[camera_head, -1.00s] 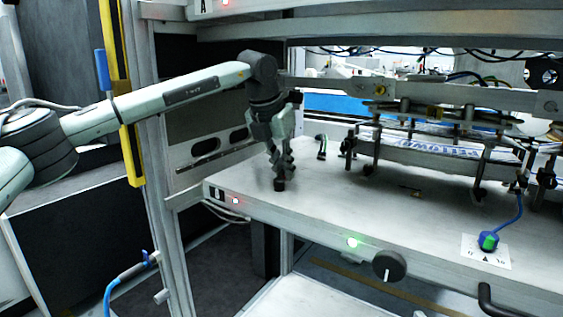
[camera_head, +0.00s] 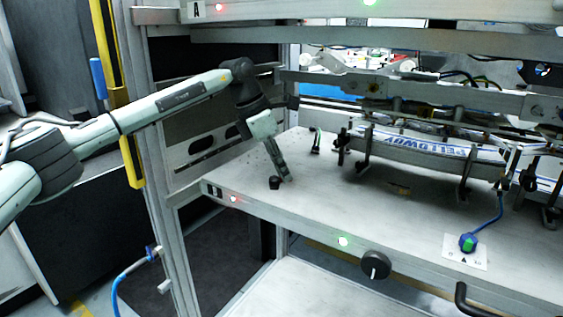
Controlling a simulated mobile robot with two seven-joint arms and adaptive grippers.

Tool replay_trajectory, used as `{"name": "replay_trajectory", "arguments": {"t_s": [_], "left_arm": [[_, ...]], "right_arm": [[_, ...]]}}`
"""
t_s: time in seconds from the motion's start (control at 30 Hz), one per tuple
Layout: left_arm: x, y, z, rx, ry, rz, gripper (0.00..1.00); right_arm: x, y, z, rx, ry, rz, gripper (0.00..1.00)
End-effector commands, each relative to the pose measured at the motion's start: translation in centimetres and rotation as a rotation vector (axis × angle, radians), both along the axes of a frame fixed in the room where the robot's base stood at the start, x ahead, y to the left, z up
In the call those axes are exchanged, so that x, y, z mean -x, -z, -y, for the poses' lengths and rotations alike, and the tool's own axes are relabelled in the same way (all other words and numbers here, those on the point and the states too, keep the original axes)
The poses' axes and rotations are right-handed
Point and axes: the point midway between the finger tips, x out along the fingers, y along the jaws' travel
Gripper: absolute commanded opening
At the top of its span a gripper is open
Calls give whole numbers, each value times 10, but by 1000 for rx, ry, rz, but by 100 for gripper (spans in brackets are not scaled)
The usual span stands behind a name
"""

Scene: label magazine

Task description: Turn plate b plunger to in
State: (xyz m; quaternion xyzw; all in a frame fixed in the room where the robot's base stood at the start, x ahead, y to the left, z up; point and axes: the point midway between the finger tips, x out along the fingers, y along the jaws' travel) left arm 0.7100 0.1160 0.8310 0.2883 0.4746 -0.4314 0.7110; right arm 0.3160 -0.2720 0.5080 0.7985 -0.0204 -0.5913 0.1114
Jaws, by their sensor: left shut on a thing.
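The plate B plunger appears to be the small black knob (camera_head: 274,183) on the front left part of the grey plate (camera_head: 330,205). The plate's front edge has a B label (camera_head: 214,190). My left gripper (camera_head: 286,177) reaches down over the plate from the left, leaning, with its fingers close together and seen nearly edge-on. Its fingertips are at the black knob, which shows just to their left. The gripper is shut on the knob, though the contact itself is hard to make out. My right gripper is not in view.
A metal clamp mechanism with bars (camera_head: 420,85) and dark posts fills the back right. A black dial (camera_head: 375,265) and red and green lights are on the front edge. An upright frame post (camera_head: 165,150) stands at left.

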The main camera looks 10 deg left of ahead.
Motion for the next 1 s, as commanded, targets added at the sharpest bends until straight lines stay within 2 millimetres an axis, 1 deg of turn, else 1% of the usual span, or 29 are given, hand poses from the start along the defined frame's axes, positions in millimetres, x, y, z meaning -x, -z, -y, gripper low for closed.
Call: {"name": "replay_trajectory", "arguments": {"t_s": [0.03, 0.23, 0.5, 0.7, 1.0], "left_arm": [[0, -4, 0, 1, 34, -2, 0], [3, -4, 2, 1, 211, -3, 0], [8, -3, 3, 2, 466, -3, 0], [11, -2, 3, 1, 634, -2, 0], [15, -1, 2, 0, 809, -1, 0]], "right_arm": [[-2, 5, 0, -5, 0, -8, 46], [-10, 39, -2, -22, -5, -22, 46], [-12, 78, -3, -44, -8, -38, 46], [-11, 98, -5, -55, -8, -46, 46], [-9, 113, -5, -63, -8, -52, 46]]}}
